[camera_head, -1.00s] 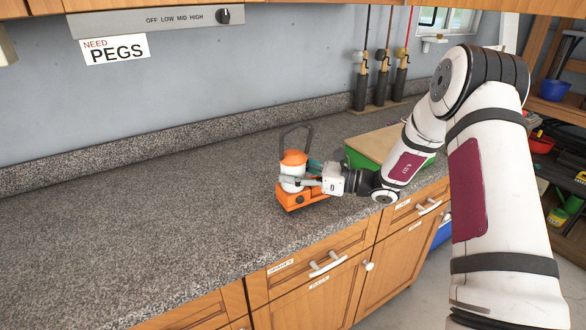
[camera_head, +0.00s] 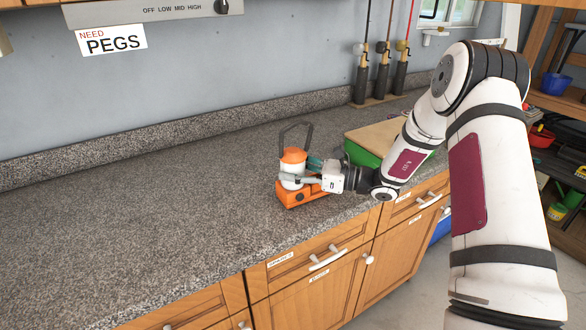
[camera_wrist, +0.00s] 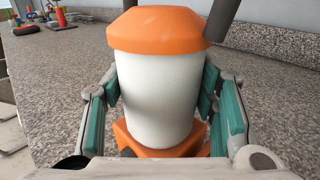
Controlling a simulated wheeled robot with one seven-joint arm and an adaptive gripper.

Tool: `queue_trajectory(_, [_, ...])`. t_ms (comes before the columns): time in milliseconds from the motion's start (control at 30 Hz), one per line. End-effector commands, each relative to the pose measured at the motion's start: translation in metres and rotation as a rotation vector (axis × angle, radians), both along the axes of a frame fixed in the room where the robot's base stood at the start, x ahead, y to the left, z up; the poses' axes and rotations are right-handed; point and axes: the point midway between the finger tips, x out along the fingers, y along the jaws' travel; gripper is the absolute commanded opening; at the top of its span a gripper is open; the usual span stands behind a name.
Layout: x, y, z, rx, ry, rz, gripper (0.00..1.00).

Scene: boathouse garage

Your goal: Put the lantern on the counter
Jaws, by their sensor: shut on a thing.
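The lantern (camera_head: 293,170) has an orange cap, a white body, an orange base and a dark handle raised above it. It is upright at the front part of the speckled grey counter (camera_head: 150,215), near the front edge. Its base appears at the counter surface; whether it touches cannot be told for sure. My gripper (camera_head: 300,180) is shut on the lantern's white body from the right. In the wrist view the lantern (camera_wrist: 158,90) fills the middle, with green finger pads on both sides of it.
A green bin with a tan board on top (camera_head: 378,142) stands right of the lantern, close to my arm. Fishing rods in dark holders (camera_head: 382,80) stand at the back wall. The counter left of the lantern is clear. Drawers (camera_head: 315,260) are below the front edge.

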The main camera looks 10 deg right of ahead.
Motion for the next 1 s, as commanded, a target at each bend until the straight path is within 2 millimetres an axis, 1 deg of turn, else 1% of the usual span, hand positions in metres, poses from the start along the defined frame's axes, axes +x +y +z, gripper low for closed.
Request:
queue_trajectory(500, [0.0003,-0.0001,-0.0041,0.001,-0.002,0.0,0.08])
queue_trajectory(533, [0.0002,0.0,-0.004,0.001,-0.002,0.0,0.57])
queue_trajectory(567, [0.0002,0.0,-0.0038,0.001,-0.002,0.0,0.64])
queue_trajectory(600, [0.0001,0.0,-0.0038,0.001,-0.002,0.0,0.73])
queue_trajectory(633, [0.0001,0.0,-0.0039,0.0,-0.001,0.0,0.76])
queue_trajectory(1000, [-0.0014,-0.0032,-0.0051,0.0,0.001,-0.001,0.76])
